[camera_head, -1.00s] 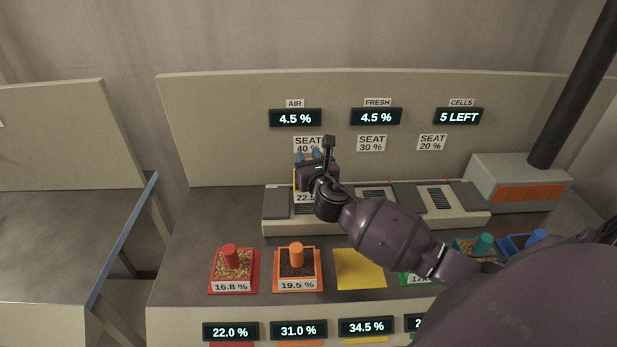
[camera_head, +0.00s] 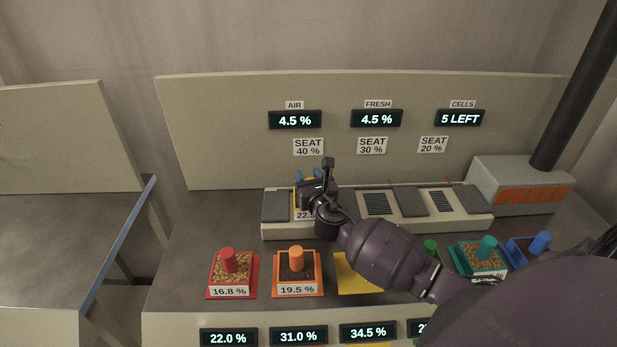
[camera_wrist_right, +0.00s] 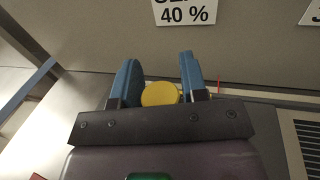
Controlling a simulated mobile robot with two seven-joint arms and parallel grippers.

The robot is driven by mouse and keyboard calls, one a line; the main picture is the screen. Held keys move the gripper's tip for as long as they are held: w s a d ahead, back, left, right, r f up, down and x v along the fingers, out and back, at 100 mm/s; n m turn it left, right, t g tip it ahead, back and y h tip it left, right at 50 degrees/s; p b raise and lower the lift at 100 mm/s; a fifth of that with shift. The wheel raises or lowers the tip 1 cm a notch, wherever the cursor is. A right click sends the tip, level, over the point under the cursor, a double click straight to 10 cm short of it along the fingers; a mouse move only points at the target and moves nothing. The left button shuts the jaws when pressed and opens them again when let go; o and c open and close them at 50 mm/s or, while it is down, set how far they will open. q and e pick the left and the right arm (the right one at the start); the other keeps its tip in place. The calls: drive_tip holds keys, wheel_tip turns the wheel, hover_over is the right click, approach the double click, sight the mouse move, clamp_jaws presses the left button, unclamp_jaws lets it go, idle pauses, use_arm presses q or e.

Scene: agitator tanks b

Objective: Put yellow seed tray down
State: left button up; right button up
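My right gripper (camera_head: 306,176) is over the left seat of the drying bench, below the SEAT 40 % sign. My left gripper is not in view.
The seat bench (camera_head: 278,229) has two other seats with bare grilles. In front are a red tray (camera_head: 229,270), an orange tray (camera_head: 297,270), a bare yellow pad (camera_head: 355,281), a teal tray (camera_head: 483,260) and a blue tray (camera_head: 530,247).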

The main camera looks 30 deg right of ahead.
drive_tip(key=o, duration=0.3)
drive_tip(key=shift+r, duration=0.1)
drive_tip(key=shift+s+a, duration=0.1)
drive_tip(key=shift+s, duration=0.1)
drive_tip(key=v, duration=1.1)
drive_tip(key=shift+s, duration=0.3)
drive_tip(key=shift+r, duration=0.1)
